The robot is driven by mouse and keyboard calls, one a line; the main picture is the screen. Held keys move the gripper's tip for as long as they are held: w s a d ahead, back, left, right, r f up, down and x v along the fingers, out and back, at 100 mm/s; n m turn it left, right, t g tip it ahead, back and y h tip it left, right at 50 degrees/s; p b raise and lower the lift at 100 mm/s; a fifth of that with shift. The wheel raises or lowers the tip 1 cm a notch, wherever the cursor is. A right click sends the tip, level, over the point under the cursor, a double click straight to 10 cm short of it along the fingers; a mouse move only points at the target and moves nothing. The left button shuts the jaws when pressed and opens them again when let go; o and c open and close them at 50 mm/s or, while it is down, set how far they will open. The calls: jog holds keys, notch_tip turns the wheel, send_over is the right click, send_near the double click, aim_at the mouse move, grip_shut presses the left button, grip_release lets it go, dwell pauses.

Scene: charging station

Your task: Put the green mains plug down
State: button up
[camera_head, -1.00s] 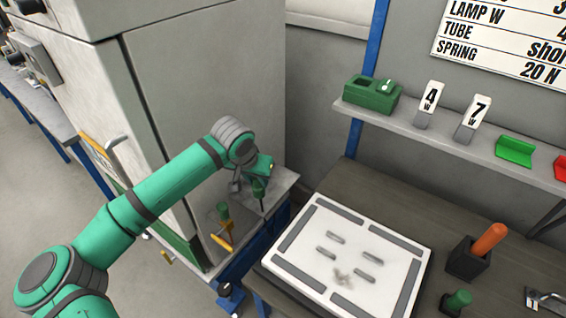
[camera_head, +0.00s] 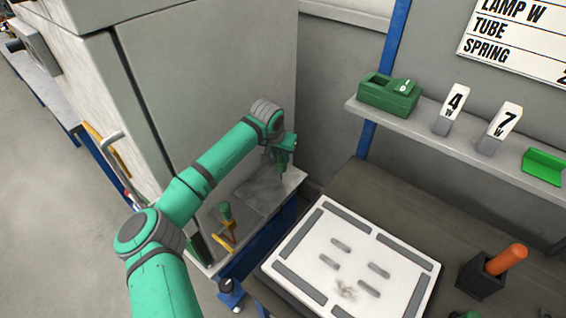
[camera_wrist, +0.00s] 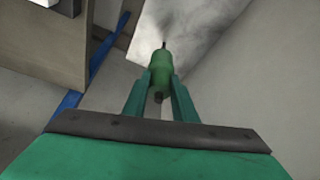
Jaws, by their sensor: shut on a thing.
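My gripper (camera_head: 281,158) is above the small side table beside the big grey cabinet, pointing down. In the wrist view my gripper (camera_wrist: 160,88) has its two green fingers shut on the green mains plug (camera_wrist: 160,66). The plug is a rounded green body with a thin dark tip pointing away from the fingers, towards a pale grey surface. In the head view the plug is hard to tell from the green fingers; a thin dark tip shows below them. It appears held clear of the tabletop.
The side table (camera_head: 291,183) bears a grey plate (camera_head: 262,192) and a green-topped piece (camera_head: 225,210) by a yellow bracket (camera_head: 229,235). The cabinet (camera_head: 215,90) stands close behind. A white board (camera_head: 350,251) lies to the right, an orange-handled holder (camera_head: 504,260) beyond it.

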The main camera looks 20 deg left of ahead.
aim_at(279, 165)
jog(key=shift+x, duration=3.65)
jog(key=shift+w, duration=0.15)
jog(key=o, duration=1.1)
jog(key=shift+c, duration=0.2)
jog(key=shift+a, duration=0.1)
jog(key=shift+r, duration=0.1)
jog(key=v, duration=1.1)
jog(key=shift+r, duration=0.2)
jog(key=shift+s+r, duration=0.25)
jog(key=shift+s, duration=0.1)
